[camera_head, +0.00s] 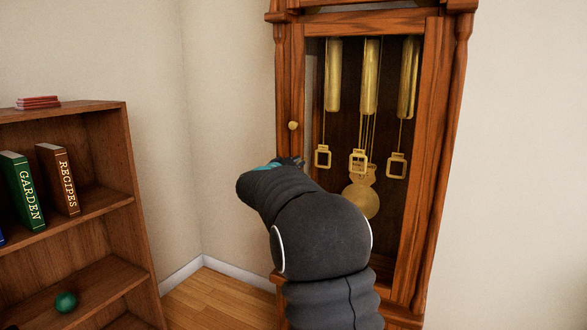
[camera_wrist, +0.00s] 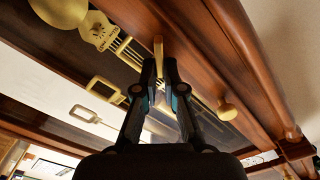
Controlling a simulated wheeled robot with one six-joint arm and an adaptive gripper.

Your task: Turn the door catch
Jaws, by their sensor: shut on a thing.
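The door catch (camera_wrist: 158,46) is a small brass tab on the wooden frame of the clock case door. In the wrist view its end sits between the fingertips of my gripper (camera_wrist: 159,72), which is shut on it. In the head view my gripper (camera_head: 291,163) is at the left stile of the clock door (camera_head: 291,90), below the round brass knob (camera_head: 293,125). The catch is hidden there behind my gripper and arm. The knob also shows in the wrist view (camera_wrist: 228,110), apart from my fingers. The door appears closed.
Inside the tall clock hang brass weights (camera_head: 370,75) and a round pendulum disc (camera_head: 361,200). A wooden bookshelf (camera_head: 118,165) with books and a green ball (camera_head: 66,302) stands at the left. Some bare floor (camera_head: 215,295) shows between the shelf and the clock.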

